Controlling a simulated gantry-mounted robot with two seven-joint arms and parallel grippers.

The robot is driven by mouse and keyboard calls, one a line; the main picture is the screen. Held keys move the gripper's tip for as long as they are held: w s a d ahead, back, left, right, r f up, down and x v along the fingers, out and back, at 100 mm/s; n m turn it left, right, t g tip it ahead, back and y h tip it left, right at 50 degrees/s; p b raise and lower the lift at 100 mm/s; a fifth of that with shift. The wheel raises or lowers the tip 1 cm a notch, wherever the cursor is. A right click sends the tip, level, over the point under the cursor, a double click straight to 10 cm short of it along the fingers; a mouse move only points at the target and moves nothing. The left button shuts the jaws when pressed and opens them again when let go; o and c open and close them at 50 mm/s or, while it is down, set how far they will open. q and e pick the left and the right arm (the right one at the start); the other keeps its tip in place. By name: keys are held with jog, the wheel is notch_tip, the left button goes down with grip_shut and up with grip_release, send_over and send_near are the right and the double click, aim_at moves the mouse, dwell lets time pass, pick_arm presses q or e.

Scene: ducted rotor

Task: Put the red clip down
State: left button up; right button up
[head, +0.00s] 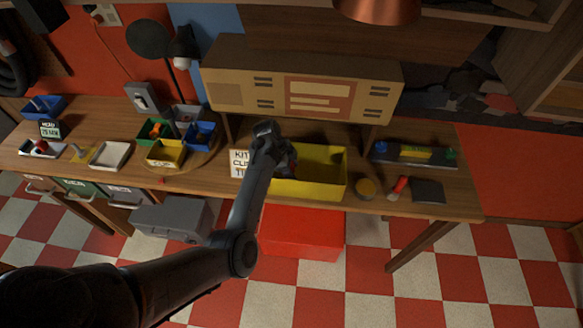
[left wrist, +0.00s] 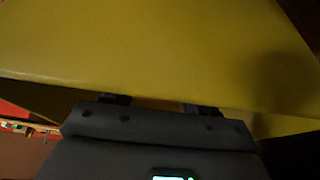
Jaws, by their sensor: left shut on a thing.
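My left gripper (head: 284,157) is at the left end of the yellow bin (head: 325,185) on the workbench. It is shut on the red clip, which the gripper hides almost wholly in the head view. In the left wrist view the fingers (left wrist: 160,103) point at a broad yellow surface (left wrist: 160,50) that fills most of the picture. The clip cannot be made out there, nor whether it touches the bin. My right gripper is not in view.
A kit sign (head: 240,164) stands just left of the bin. A round yellow tin (head: 366,188), a red-handled tool (head: 398,187) and a dark square pad (head: 428,191) lie to its right. A wooden cabinet (head: 300,85) stands behind. Small coloured bins (head: 165,153) stand left.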

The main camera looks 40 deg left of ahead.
pick_arm(q)
jog(key=o, duration=1)
jog(key=shift+f, duration=0.15)
jog(key=shift+o, duration=0.2)
jog(key=shift+r, duration=0.65)
jog(key=v, duration=1.2)
